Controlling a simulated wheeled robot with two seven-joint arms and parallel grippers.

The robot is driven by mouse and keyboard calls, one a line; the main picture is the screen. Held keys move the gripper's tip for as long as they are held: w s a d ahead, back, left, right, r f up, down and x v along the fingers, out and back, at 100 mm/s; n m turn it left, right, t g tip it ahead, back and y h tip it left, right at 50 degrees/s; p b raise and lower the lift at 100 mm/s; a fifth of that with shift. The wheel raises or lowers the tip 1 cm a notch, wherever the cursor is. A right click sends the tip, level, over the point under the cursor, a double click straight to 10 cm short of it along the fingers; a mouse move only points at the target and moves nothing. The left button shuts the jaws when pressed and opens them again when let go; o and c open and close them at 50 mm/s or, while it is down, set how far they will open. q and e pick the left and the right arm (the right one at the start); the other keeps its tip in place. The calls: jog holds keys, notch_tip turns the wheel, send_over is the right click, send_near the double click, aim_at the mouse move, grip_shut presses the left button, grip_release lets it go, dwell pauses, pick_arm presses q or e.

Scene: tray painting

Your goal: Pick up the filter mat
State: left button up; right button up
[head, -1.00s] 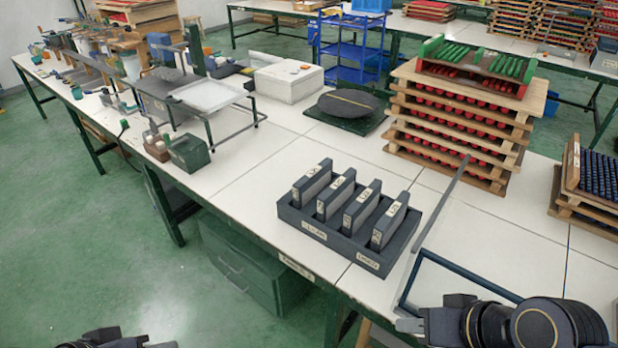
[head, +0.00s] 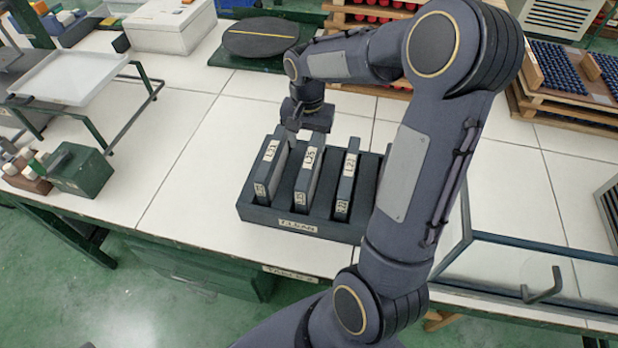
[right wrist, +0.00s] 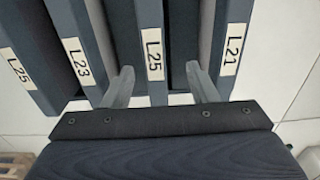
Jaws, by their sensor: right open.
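Filter mats stand upright in slots of a dark grey rack (head: 255,216) on the white table. The mat labelled L21 (head: 270,165), the mat labelled L25 (head: 309,175) and the mat labelled L23 (head: 346,180) show in the head view. Another mat (right wrist: 22,75) shows at the left of the right wrist view; my right arm hides that end of the rack in the head view. My right gripper (head: 307,128) is open over the rack's far side. In the right wrist view its fingers (right wrist: 160,86) stand either side of the L25 mat (right wrist: 152,45), with gaps.
A white tray on a green frame (head: 68,85) and a green box (head: 80,170) stand at left. A dark round plate (head: 260,38) lies behind the rack. A glass-sided frame (head: 530,245) is at right. The table left of the rack is clear.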

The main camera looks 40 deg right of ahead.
aim_at(310, 157)
jog(key=f, duration=0.2)
jog(key=f+p, duration=0.1)
jog(key=f, duration=0.5)
jog(key=shift+s+d, duration=0.1)
jog(key=shift+s, duration=0.25)
jog(key=shift+c, duration=0.3)
jog(key=c, duration=0.9)
